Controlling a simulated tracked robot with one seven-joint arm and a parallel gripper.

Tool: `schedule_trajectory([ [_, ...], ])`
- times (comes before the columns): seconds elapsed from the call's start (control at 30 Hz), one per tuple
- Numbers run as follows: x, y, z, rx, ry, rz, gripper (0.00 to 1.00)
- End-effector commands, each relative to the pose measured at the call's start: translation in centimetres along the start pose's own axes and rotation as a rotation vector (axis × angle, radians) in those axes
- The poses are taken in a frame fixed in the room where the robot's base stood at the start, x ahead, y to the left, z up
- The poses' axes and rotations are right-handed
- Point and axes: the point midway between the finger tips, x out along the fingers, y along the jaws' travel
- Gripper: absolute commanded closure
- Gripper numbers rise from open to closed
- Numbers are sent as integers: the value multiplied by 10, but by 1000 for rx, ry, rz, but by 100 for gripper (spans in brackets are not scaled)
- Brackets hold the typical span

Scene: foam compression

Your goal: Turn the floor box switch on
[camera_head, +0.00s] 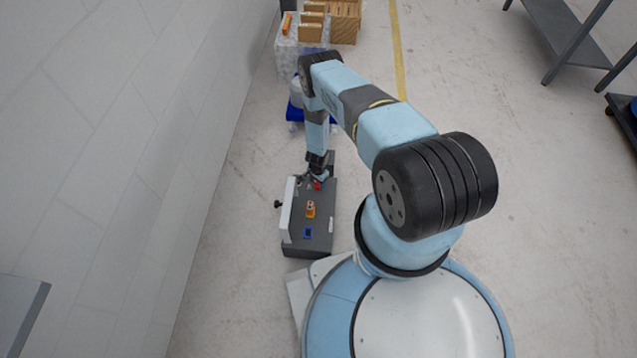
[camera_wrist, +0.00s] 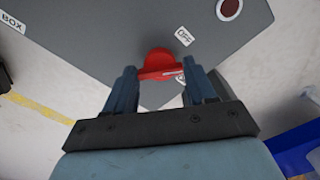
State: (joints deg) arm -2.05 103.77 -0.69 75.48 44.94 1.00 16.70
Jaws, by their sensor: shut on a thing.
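The floor box (camera_head: 316,237) is a dark grey box on the floor with an open white lid (camera_head: 287,212) along its left side. It also shows in the wrist view (camera_wrist: 110,35), with an "OFF" label (camera_wrist: 184,36) on its top. The red switch (camera_wrist: 158,62) sits near that label, between my fingers. In the head view the red switch (camera_head: 317,185) shows at the far end of the box. My gripper (camera_wrist: 162,82) is over this end and shut on the red switch. The exact contact at the fingertips is partly hidden.
An orange part (camera_head: 310,209) and a blue part (camera_head: 308,233) sit on the box top. A wall (camera_head: 190,150) stands close on the left. A crate with cartons (camera_head: 312,32) stands behind.

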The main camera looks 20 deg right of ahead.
Motion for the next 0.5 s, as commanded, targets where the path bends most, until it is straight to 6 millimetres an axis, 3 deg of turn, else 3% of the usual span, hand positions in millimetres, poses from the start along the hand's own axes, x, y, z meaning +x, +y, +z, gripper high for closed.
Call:
schedule_trajectory([
  [0.5, 1, 4, -3, 491, 5, 4, 75],
])
